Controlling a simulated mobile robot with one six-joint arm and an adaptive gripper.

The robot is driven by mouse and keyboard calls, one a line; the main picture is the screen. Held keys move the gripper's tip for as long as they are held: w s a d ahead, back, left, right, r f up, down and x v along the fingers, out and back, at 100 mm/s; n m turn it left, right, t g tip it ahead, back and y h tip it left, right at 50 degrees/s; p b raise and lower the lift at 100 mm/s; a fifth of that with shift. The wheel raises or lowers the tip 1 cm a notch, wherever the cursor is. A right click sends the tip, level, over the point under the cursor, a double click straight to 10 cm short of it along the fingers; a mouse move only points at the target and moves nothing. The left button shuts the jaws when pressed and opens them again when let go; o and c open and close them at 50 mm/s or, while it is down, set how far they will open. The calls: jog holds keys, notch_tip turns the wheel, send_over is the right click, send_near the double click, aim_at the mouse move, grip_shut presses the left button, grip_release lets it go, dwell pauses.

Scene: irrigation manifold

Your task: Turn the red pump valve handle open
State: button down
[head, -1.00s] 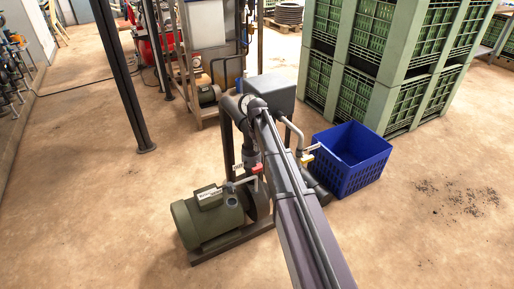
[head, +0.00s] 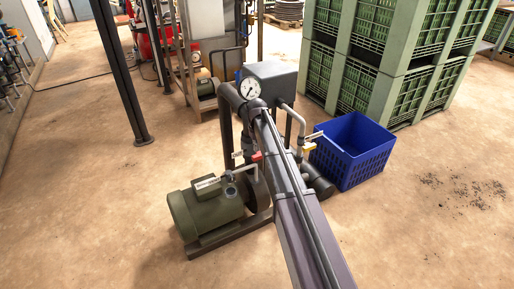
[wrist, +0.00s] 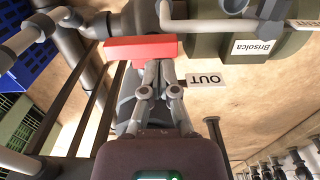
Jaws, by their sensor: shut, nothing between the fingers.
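The red pump valve handle (wrist: 140,48) lies across the upper middle of the wrist view, just beyond my fingertips. My gripper (wrist: 160,66) is shut and empty, its tips overlapping the handle's near edge in the picture. I cannot tell whether they touch it. In the head view the red handle (head: 256,156) shows as a small red piece above the green pump motor (head: 207,212), beside my arm. My gripper is not clearly visible there, mostly hidden by my arm.
A white OUT tag (wrist: 206,80) hangs near the handle. A pressure gauge (head: 249,91) and a grey box (head: 270,82) stand behind it. A blue crate (head: 345,169) is right of the pump, with stacked green crates (head: 390,65) behind. Floor left of the pump is clear.

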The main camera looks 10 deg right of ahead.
aim_at(258, 156)
jog(key=shift+f+b, duration=1.2)
jog(key=shift+f, duration=0.25)
jog(key=shift+d, duration=0.15)
